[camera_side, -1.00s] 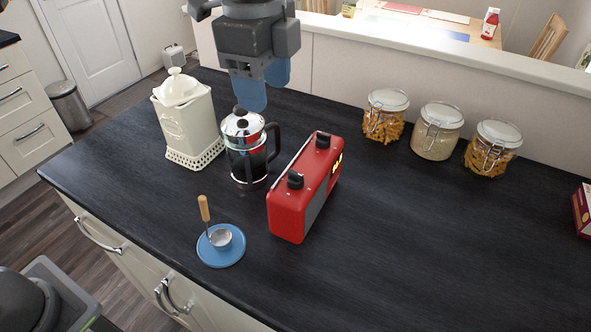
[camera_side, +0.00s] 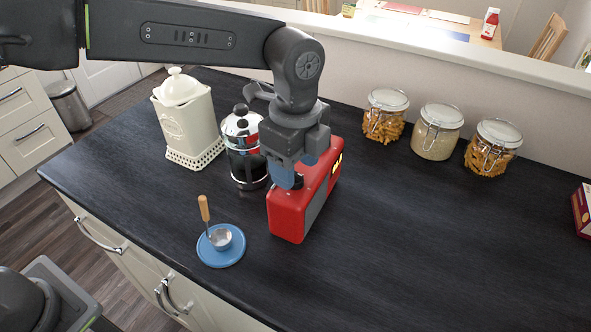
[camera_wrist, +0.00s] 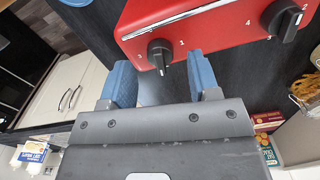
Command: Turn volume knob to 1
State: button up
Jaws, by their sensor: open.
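The red radio (camera_side: 287,220) stands on the dark worktop, with two black knobs on top. In the wrist view the nearer knob (camera_wrist: 160,53) has small white digits around it, a 1 at its upper right. Its grip bar runs roughly up and down in that picture. The farther knob (camera_wrist: 283,20) has a 2 and a 4 beside it. Which knob is for volume is not readable. My gripper (camera_wrist: 160,80) is open, its blue fingers on either side of the nearer knob's line, with no clear contact. In the side view my gripper (camera_side: 288,176) partly hides this knob.
A cafetiere (camera_side: 243,150) stands close left of the radio, beside my wrist. A blue saucer (camera_side: 232,256) with a small strainer lies at front left.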

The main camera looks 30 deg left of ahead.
jog(key=shift+f, duration=0.95)
jog(key=c, duration=0.9)
jog(key=shift+c, duration=0.2)
